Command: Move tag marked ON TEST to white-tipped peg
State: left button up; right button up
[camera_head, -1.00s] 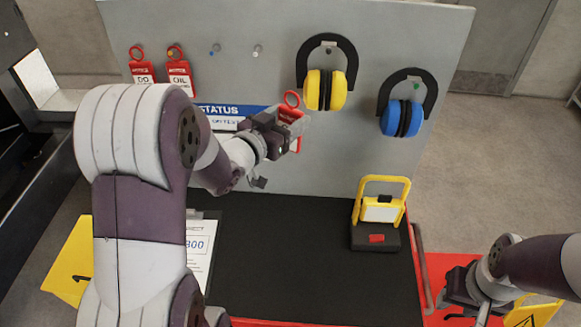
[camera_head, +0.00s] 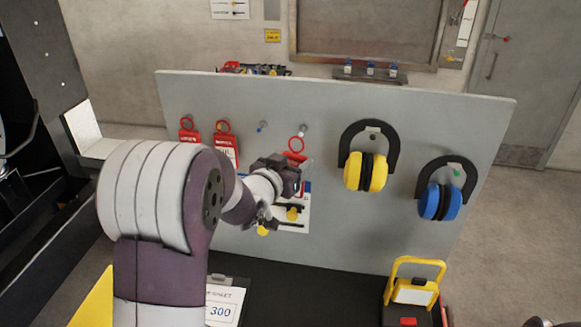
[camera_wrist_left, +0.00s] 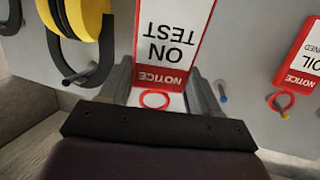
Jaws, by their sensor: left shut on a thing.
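My left gripper (camera_head: 296,178) is shut on the ON TEST tag (camera_head: 294,158), a white tag with red ends and a red ring (camera_head: 297,144), held in front of the grey board. The white-tipped peg (camera_head: 304,129) stands just above the ring in the head view; I cannot tell whether ring and peg touch. In the left wrist view the tag (camera_wrist_left: 172,45) appears upside down between the two fingers (camera_wrist_left: 160,88), its ring (camera_wrist_left: 155,99) free of the fingers. I cannot make out the white-tipped peg there. My right gripper is out of view.
A blue-tipped peg (camera_head: 262,126) is empty to the left. Two red tags (camera_head: 226,150) (camera_head: 188,130) hang farther left. Yellow earmuffs (camera_head: 366,171) and blue earmuffs (camera_head: 440,200) hang to the right. A yellow-handled work lamp (camera_head: 412,292) stands below.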

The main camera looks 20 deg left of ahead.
pick_arm(q)
jog(key=shift+w+a, duration=0.2)
jog(key=shift+w, duration=0.55)
jog(key=shift+x, duration=0.95)
jog(key=shift+w+a+f, duration=0.15)
jog(key=shift+w+a, duration=0.05)
jog(key=shift+w, duration=0.35)
jog(key=shift+w+a+f, duration=0.2)
jog(key=shift+w, duration=0.4)
jog(key=shift+w+a+f, duration=0.15)
jog(key=shift+w+a, duration=0.05)
jog(key=shift+w, duration=0.35)
jog(key=o, duration=1.1)
jog(key=shift+s, duration=0.1)
